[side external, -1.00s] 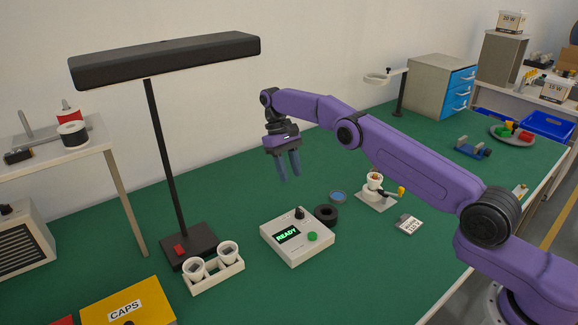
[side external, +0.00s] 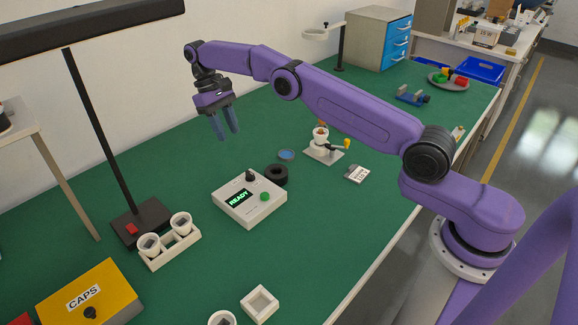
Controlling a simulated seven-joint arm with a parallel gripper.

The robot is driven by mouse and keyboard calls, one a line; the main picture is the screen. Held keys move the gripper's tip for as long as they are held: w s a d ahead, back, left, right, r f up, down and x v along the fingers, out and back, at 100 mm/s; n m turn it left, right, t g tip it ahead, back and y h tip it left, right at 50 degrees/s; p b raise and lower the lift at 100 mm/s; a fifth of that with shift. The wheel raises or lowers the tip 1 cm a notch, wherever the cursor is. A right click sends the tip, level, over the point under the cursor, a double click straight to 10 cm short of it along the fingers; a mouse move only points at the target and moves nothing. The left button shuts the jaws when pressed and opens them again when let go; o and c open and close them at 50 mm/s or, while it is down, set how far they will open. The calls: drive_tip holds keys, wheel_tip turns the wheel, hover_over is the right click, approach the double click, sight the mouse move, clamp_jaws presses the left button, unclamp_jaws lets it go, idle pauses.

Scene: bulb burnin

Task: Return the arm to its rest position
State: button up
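My gripper (side external: 226,124) hangs in the air at the end of my purple arm, fingers pointing down. It is above the green bench (side external: 180,165), behind and above the white control box (side external: 248,200) whose display reads READY. The two fingers are apart with a gap between them, and nothing shows in the gap. The arm stretches from its base at the right, across the bench, to the left.
A black lamp (side external: 100,130) stands left of the gripper. A holder (side external: 172,249) with white cups sits near its base. A small fixture (side external: 323,152) holds a bulb under the arm. A yellow CAPS box (side external: 92,295) lies front left.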

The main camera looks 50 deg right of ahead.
drive_tip(key=s+a+r+n+t, duration=0.1)
drive_tip(key=s+a+r+n, duration=0.3)
drive_tip(key=s, duration=0.5)
drive_tip(key=s+a+r+n+t, duration=0.2)
drive_tip(key=s+a+r, duration=0.35)
drive_tip(key=s, duration=0.45)
drive_tip(key=s+d+f+n, duration=0.1)
drive_tip(key=s+d, duration=0.3)
drive_tip(key=s, duration=0.4)
drive_tip(key=s+d+f+n+t, duration=0.1)
drive_tip(key=s+d, duration=0.3)
drive_tip(key=s, duration=0.5)
drive_tip(key=s+d+f+n, duration=0.1)
drive_tip(key=s+d+n, duration=0.2)
drive_tip(key=s, duration=0.6)
drive_tip(key=shift+d+n+y, duration=0.3)
drive_tip(key=shift+d+y, duration=0.1)
drive_tip(key=shift+d, duration=0.55)
